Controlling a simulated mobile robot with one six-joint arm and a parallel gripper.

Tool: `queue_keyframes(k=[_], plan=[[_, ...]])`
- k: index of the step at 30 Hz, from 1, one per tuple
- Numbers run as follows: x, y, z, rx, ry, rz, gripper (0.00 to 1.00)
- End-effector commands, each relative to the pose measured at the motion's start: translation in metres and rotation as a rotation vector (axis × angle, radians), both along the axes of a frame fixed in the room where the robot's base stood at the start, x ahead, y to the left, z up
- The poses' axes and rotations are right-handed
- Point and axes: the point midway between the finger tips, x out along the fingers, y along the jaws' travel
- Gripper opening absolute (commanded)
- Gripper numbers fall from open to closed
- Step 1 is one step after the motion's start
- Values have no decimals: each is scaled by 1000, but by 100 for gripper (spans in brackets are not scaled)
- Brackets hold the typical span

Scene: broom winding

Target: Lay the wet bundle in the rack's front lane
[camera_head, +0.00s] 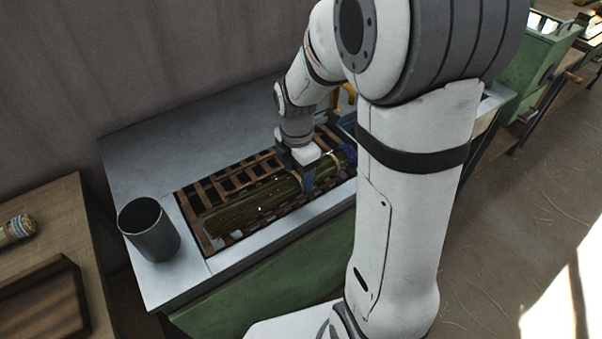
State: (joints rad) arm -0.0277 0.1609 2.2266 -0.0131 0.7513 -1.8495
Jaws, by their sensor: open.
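The wet bundle (252,203), long and dark olive-green with pale bands, lies lengthwise on the brown slatted rack (199,203). Its right end has a blue part (349,154), partly hidden by my arm. Bare slats show behind the bundle and a narrow strip shows in front of it, so it lies towards the rack's front side. My gripper (307,178) points down over the bundle's right half, open, with the fingers at the bundle. I cannot tell whether the fingers touch it. The rack's right end is hidden behind my arm.
A dark grey cup (149,231) stands on the bench's left front corner. The grey bench top (190,140) behind the rack is clear. At left, a wooden table (50,215) holds a wooden tray (42,303) and a small tied bundle (17,229). Green equipment (541,62) stands far right.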

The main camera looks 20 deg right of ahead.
Motion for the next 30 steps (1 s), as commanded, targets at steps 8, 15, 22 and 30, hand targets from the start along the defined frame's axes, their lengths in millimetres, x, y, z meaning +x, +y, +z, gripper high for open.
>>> queue_keyframes(k=[8, 15, 22, 30], plan=[[1, 1, 63, 1, -5, 1, 68], [0, 1, 93, 0, -1, 0, 68], [-15, 1, 104, 4, -25, -178, 68], [-61, 0, 116, 43, -93, -788, 68]])
